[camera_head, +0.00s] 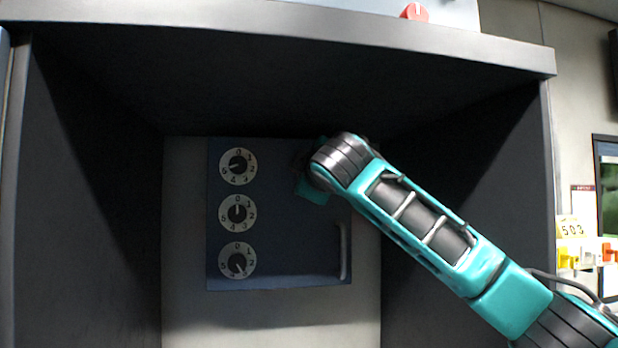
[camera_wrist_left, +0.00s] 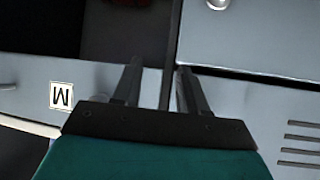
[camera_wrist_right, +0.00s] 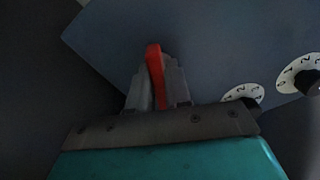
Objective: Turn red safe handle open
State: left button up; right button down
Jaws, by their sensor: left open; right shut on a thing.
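The blue-grey safe door (camera_head: 290,262) stands at the back of a dark recess, with three numbered dials down its left side. My right gripper (camera_wrist_right: 157,75) is shut on the red handle (camera_wrist_right: 154,58), a thin red bar that shows between its fingers in the right wrist view. In the head view my right wrist hides the handle at the door's upper right. My left gripper (camera_wrist_left: 158,80) is open and empty in its wrist view, in front of grey panels. My left arm is not in the head view.
A silver vertical bar (camera_head: 343,252) is on the door's lower right. The recess's side walls (camera_head: 85,200) and top edge (camera_head: 280,28) enclose the safe. A red knob (camera_head: 415,12) sits above. Yellow and red items (camera_head: 570,255) are outside at right.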

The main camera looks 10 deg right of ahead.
jog(key=m, duration=0.6)
jog(key=shift+f, duration=0.1)
jog(key=m, duration=0.6)
jog(key=shift+m+p, duration=0.35)
jog(key=shift+m, duration=0.05)
jog(key=c, duration=1.1)
grip_release()
jog(key=shift+c, duration=0.2)
jog(key=shift+s, duration=0.15)
